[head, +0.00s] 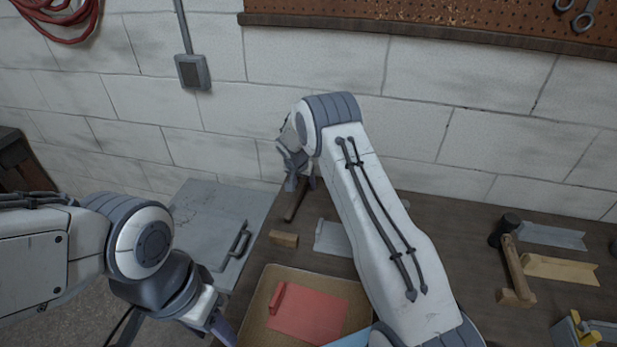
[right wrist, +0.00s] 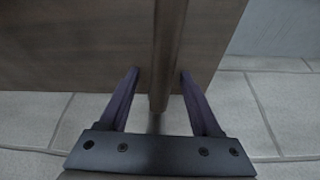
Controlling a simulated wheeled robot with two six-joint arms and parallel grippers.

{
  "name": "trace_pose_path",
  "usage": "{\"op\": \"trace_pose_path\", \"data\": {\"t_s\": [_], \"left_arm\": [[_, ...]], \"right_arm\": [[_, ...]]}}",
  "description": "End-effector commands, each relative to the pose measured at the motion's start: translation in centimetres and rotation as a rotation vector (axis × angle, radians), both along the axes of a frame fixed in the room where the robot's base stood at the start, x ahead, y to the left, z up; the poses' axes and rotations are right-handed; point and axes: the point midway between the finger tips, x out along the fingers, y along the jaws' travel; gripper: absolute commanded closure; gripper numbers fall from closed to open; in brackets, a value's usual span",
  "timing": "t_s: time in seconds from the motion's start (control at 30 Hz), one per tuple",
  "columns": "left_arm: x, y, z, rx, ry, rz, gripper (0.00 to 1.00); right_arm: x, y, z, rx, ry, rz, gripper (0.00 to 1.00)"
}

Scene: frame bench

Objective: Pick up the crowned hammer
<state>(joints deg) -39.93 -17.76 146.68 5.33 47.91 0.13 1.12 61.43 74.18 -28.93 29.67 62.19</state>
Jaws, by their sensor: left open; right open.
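My right gripper (head: 296,182) is open at the far left edge of the bench, by a brown wooden handle (head: 294,207). In the right wrist view the handle (right wrist: 168,55) runs between the two spread fingers (right wrist: 160,85), with a gap on each side. The head of this tool is hidden, so I cannot tell whether it is crowned. A hammer with a black head (head: 503,230) and wooden handle (head: 516,266) lies at the right of the bench; no crown is discernible. My left gripper (head: 222,328) is open at the bottom, left of the tray, partly cut off.
A shallow tray (head: 256,303) holds a red angled piece (head: 310,312). A wooden block (head: 284,239) and a grey bracket (head: 332,239) lie behind it. Grey and tan brackets (head: 560,268) lie right. A grey cabinet (head: 205,215) stands left of the bench. My right arm covers the bench's middle.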

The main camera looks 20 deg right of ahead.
Motion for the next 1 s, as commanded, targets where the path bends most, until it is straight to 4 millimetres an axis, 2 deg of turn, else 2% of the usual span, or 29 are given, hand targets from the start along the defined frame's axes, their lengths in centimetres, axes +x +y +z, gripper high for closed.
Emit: {"op": "trace_pose_path", "data": {"t_s": [0.17,0.27,0.33,0.37,1.0], "left_arm": [[0.0,0.0,0.02,0.0,0.0,0.0,0.5],[0.0,0.0,0.02,0.0,0.0,0.0,0.5],[0.0,0.0,0.02,0.0,0.0,0.0,0.5],[0.0,0.0,0.02,0.0,0.0,0.0,0.5],[0.0,0.0,0.02,0.0,0.0,0.0,0.5]], "right_arm": [[0.0,0.01,0.03,0.0,0.0,0.0,0.35],[0.0,0.01,0.04,0.0,0.0,0.0,0.69],[0.0,0.01,0.03,0.0,0.0,0.0,0.96],[0.0,0.01,0.03,0.0,0.0,0.0,1.0],[0.0,0.01,0.02,0.0,0.0,0.0,1.0]]}}
